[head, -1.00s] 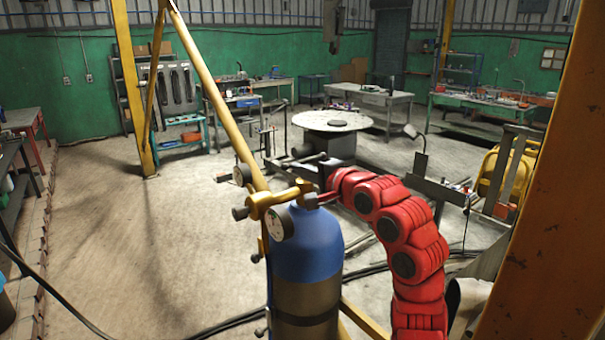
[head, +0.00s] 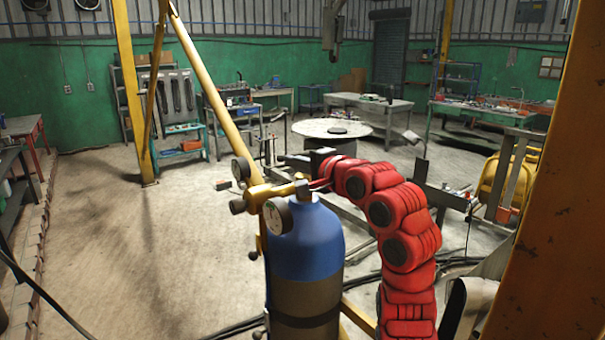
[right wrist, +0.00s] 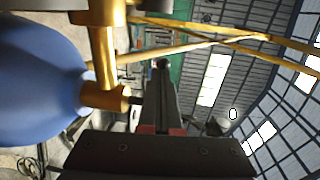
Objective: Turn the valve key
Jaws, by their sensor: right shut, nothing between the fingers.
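A blue gas cylinder (head: 306,245) stands upright in front of me in the head view. A brass valve fitting (head: 268,194) with a round gauge (head: 278,216) sits at its top. A small grey piece (head: 303,190) at the fitting's right end may be the valve key; I cannot make out its shape. My right gripper (head: 318,184) is shut and empty, its tips close beside this piece; contact is unclear. In the right wrist view, the gripper's dark fingers (right wrist: 163,68) are together, beside the brass fitting (right wrist: 106,92) and the blue cylinder (right wrist: 40,80). My left gripper is not in view.
A yellow diagonal pole (head: 215,95) rises behind the valve. A thick yellow column (head: 550,200) stands close on the right. A round table (head: 330,128) and workbenches stand farther back. Dark hoses cross the floor, which is open on the left (head: 110,250).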

